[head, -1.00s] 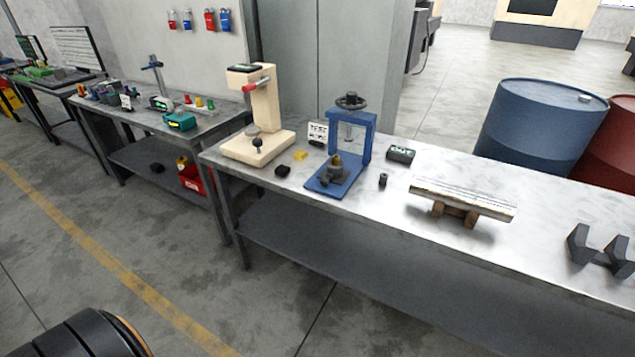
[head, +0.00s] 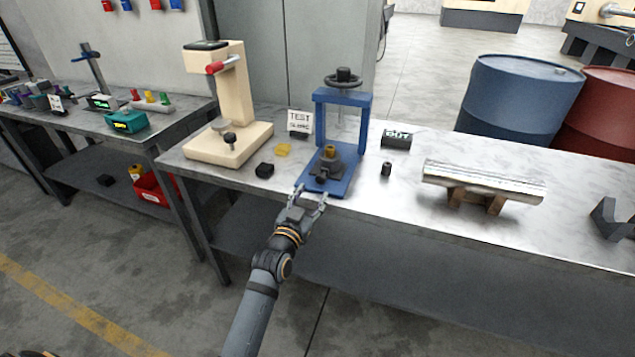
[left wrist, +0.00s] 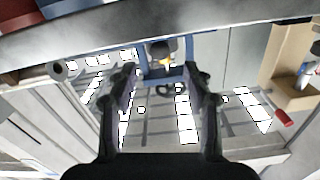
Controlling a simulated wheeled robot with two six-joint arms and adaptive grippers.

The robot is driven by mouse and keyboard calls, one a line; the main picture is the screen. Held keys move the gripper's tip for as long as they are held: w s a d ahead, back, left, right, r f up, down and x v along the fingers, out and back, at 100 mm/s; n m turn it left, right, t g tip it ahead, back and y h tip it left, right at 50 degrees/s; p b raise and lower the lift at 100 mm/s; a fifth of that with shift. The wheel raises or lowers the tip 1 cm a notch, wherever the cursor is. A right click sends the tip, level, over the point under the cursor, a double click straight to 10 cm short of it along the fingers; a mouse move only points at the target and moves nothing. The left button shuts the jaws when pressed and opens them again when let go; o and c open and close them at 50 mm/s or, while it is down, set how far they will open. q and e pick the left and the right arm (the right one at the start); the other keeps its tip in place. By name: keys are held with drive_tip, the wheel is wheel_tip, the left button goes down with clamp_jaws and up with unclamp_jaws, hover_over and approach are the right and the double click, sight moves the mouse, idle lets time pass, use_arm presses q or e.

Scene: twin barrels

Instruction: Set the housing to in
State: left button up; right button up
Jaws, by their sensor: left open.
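A blue press (head: 343,140) with a black handwheel on top stands on the metal bench. On its base sits a dark block (head: 326,170), with a brass-coloured piece (head: 330,151) in its top. This dark block looks like the housing, but I cannot be sure. My left gripper (head: 310,194) is open and empty, at the bench's front edge just in front of the press base, apart from the block. In the left wrist view the press (left wrist: 165,77) shows beyond and between the open fingers (left wrist: 163,90). My right gripper is not in view.
A cream press (head: 235,90) with a red handle stands left of the blue one.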

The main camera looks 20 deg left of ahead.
sight(320, 181)
use_arm(q)
drive_tip(key=w, duration=0.6)
drive_tip(key=shift+w+f, duration=0.1)
drive_tip(key=shift+w, duration=0.25)
drive_tip(key=shift+d, duration=0.1)
clamp_jaws()
